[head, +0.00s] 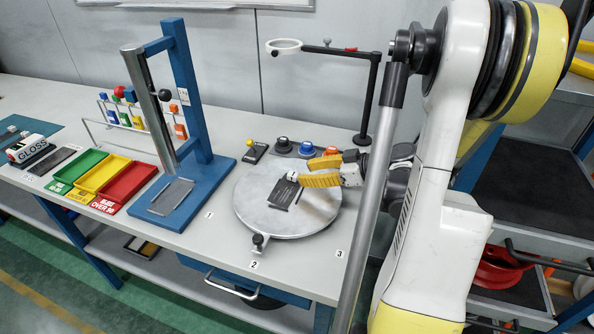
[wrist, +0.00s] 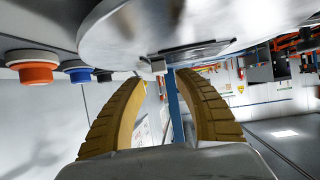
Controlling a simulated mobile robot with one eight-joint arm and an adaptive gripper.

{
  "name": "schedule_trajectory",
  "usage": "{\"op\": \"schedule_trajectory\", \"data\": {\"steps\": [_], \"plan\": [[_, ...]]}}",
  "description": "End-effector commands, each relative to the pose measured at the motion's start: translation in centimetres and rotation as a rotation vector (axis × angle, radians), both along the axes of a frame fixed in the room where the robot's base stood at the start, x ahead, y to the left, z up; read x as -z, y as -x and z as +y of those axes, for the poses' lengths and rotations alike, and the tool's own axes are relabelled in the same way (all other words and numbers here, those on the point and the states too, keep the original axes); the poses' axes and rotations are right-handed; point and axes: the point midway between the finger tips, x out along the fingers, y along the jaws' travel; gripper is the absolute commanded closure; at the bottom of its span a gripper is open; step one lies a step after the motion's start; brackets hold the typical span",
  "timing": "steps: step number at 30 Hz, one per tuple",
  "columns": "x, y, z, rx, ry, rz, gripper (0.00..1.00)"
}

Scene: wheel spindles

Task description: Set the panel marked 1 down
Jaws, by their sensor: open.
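A dark rectangular panel (head: 283,194) lies on the round grey turntable (head: 318,219). Any number on it is too small to read. In the wrist view, which looks upside down, the panel (wrist: 192,51) shows as a thin plate against the disc (wrist: 150,25), just beyond my fingertips. My gripper (head: 304,173) has yellow ribbed fingers and reaches in from the right, low over the disc beside the panel. In the wrist view my gripper (wrist: 160,76) is open, with nothing seen held between its fingers. The contact between fingers and panel is hard to judge.
A blue stand (head: 190,95) with a metal column rises left of the turntable. Green, yellow and red trays (head: 122,205) lie further left. A black post with a ring (head: 284,46) and several coloured knobs (head: 306,147) stand behind the disc. Bench labels 1, 2 and 3 are visible.

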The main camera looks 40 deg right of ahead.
Motion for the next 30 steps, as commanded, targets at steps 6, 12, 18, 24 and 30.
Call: {"op": "schedule_trajectory", "data": {"steps": [6, 12, 18, 24, 30], "plan": [[-2.4, 3.9, -1.9, 0.005, -0.001, 0.000, 0.62], [-3.2, 5.8, -2.8, 0.002, 0.000, 0.000, 0.62], [-3.4, 5.7, -2.2, -0.001, -0.008, 0.020, 0.62], [-4.3, 3.2, 3.9, 0.019, -0.059, 0.232, 0.62], [-5.3, 2.9, 12.8, 0.125, -0.043, 0.498, 0.62]]}}
